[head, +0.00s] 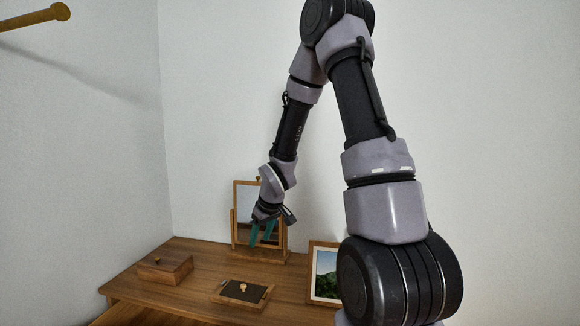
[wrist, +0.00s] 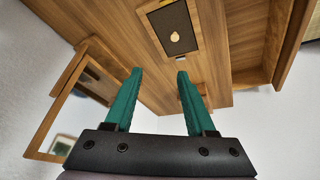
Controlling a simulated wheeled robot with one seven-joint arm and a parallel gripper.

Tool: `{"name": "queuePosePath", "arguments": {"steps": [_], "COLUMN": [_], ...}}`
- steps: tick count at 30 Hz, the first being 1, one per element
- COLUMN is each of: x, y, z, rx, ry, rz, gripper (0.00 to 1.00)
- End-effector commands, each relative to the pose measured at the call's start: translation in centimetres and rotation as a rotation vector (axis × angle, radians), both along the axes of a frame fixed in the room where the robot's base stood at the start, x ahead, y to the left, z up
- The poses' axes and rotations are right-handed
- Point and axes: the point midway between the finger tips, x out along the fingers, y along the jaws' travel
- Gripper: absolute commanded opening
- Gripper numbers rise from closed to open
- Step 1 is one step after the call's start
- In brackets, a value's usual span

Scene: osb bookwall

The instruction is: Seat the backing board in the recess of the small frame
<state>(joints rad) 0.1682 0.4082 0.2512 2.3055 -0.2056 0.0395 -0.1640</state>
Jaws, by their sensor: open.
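The small frame (head: 216,298) lies flat on the wooden desk, near the front middle. Its wooden rim also shows at the top of the wrist view (wrist: 148,10). The dark backing board (head: 234,288), with a pale round knob on top, lies within the frame's outline. The board also shows in the wrist view (wrist: 170,20). I cannot tell whether it sits fully down in the recess. My gripper (head: 261,238) is open and empty, with teal fingers pointing down, above and behind the frame. In the wrist view its fingertips (wrist: 159,72) are apart, with the board beyond them.
A mirror on a wooden stand (head: 236,252) is just behind my gripper. A lidded wooden box (head: 165,268) stands at the left. A framed landscape picture (head: 326,274) leans upright at the right. Bare desk (head: 208,262) lies between the box and the frame.

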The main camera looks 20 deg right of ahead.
Motion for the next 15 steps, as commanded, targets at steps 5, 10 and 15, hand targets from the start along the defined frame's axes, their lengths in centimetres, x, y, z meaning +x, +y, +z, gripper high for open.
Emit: {"name": "queuePosePath", "arguments": {"steps": [5, 10, 15], "x": [-2.8, -7.2, -12.8], "y": [-1.8, -2.6, -2.5], "z": [9.3, 16.6, 22.5], "rx": [-0.008, 0.042, 0.143], "ry": [-0.041, -0.071, -0.098], "rz": [-0.169, -0.327, -0.47], "gripper": [0.55, 0.55, 0.55]}}
